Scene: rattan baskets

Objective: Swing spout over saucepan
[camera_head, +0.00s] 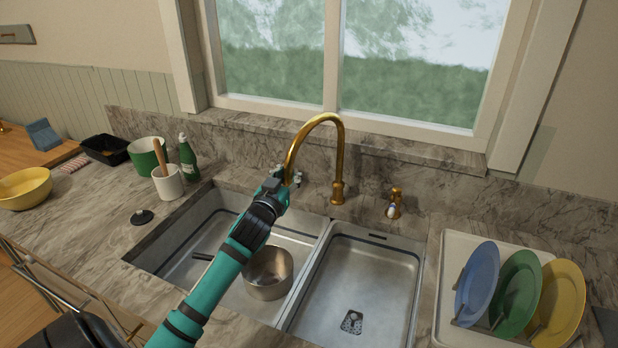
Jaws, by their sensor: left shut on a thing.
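A gold gooseneck faucet rises behind the sink, and its spout (318,118) arches to the left and down toward the back of the left basin. My left gripper (287,177) is shut on the lower end of the spout, hiding its tip. A metal saucepan (267,279) sits in the left basin, in front of the spout end and nearer to me. My left forearm covers part of it. A dark bar left of my arm may be its handle. My right gripper is out of view.
The right basin (358,275) is empty, with a drain. A white rack (448,270) at right holds blue, green and yellow plates. A gold dispenser (394,204) stands behind the right basin. A green bottle (188,160), utensil crock (168,186) and yellow bowl (25,188) stand at left.

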